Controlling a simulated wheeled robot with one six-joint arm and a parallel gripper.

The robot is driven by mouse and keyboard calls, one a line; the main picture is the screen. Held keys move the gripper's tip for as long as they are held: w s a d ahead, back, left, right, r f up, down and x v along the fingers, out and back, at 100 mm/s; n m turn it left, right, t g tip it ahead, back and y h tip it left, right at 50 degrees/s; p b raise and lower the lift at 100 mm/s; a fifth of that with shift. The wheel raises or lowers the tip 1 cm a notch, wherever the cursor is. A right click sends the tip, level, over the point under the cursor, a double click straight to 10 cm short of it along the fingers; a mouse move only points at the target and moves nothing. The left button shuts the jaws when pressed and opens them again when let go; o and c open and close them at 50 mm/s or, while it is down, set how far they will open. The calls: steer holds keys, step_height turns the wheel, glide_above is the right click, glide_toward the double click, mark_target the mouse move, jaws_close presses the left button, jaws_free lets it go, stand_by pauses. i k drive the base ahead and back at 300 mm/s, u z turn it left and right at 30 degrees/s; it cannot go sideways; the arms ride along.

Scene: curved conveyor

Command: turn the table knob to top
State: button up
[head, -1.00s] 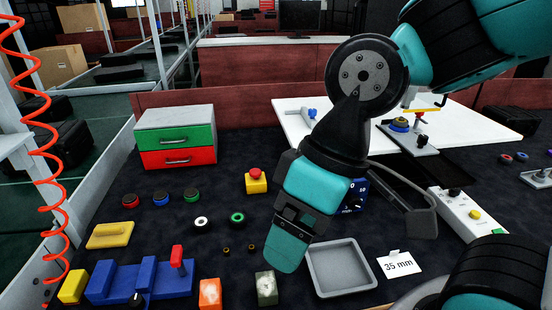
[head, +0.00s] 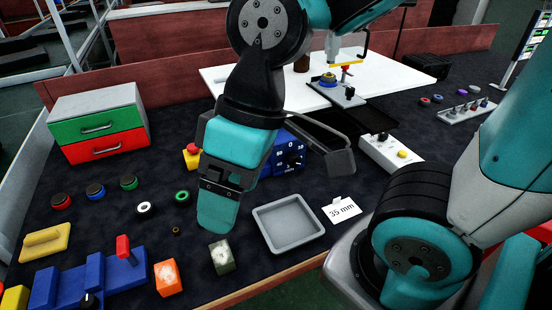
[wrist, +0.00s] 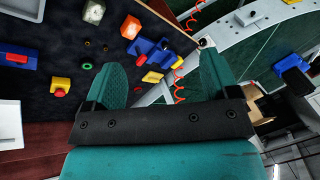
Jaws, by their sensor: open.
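A blue box (head: 285,155) with a black dial knob (head: 295,158) and white scale marks stands mid-table in the head view, partly behind my gripper. I cannot tell which is the table knob. My gripper (head: 218,205) hangs above the table left of the blue box, apart from the knobs. In the wrist view my gripper (wrist: 163,82) is open, with nothing between its fingers.
A grey tray (head: 289,223) and a "35 mm" card (head: 342,209) lie right of my gripper. A red-yellow button (head: 191,155) stands behind it. Orange (head: 167,278) and green (head: 222,257) blocks sit at the front edge. A drawer unit (head: 100,124) stands back left.

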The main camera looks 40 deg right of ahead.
mark_target(293, 160)
steer(key=u, duration=0.05)
steer(key=k, duration=0.5)
steer(key=u, duration=0.7)
steer(key=i, duration=0.85)
steer(key=z, duration=2.95)
